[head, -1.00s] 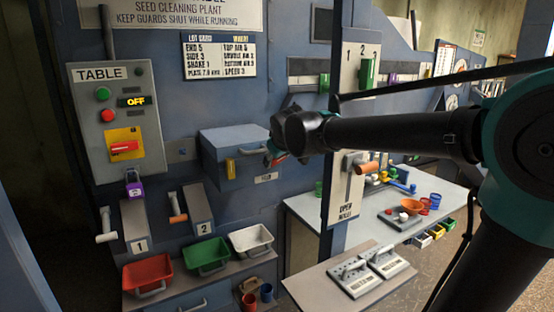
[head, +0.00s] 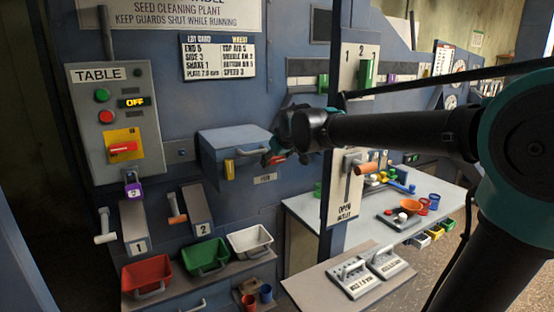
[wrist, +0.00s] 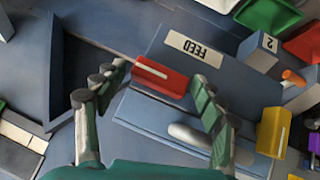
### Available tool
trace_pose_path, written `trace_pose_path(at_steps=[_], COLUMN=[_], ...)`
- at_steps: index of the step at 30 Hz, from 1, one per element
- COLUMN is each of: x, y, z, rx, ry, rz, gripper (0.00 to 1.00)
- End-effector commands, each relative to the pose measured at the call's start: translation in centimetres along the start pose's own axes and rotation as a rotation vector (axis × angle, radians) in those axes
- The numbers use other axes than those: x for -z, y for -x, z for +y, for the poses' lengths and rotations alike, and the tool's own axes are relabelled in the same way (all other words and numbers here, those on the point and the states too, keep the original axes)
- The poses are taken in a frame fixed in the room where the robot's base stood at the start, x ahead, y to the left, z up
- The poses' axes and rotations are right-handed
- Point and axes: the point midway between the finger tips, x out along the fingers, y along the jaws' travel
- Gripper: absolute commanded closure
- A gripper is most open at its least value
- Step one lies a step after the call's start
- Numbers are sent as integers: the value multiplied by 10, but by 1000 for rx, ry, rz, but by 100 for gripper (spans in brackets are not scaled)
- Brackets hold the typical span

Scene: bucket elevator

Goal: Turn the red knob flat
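A red knob (wrist: 160,76) with a white line along it sits beside the FEED label (wrist: 194,48) in the wrist view. My gripper (wrist: 158,85) is open, with one finger to each side of the knob and visible gaps between. In the head view the gripper (head: 277,150) is at the right end of the blue-grey box, and a bit of the red knob (head: 278,160) shows under it. The knob's base is not clearly seen. Another red handle (head: 122,148) lies about level on a yellow plate on the TABLE panel, away from my gripper.
The blue-grey box (head: 232,145) has a pale handle (wrist: 188,133) and a yellow tag (wrist: 272,132) close to my fingers. A post with an orange-handled lever (head: 366,168) stands to the right. Red, green and white bins (head: 147,270) are below.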

Motion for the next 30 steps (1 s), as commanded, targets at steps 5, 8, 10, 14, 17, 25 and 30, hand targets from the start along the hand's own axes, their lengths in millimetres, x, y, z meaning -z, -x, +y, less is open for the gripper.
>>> trace_pose_path(at_steps=[5, 8, 10, 14, 17, 25, 30], x=[0, 0, 0, 0, 0, 0, 0], y=[0, 0, 2, 12, 27, 82, 107], z=[0, 0, 0, 0, 0, 0, 0], rx=[0, 0, 0, 0, 0, 0, 0], ry=[0, 0, 0, 1, 1, 1, 1], rz=[0, 0, 0, 1, 1, 0, 1], gripper=[24, 24, 24, 24, 24, 24, 24])
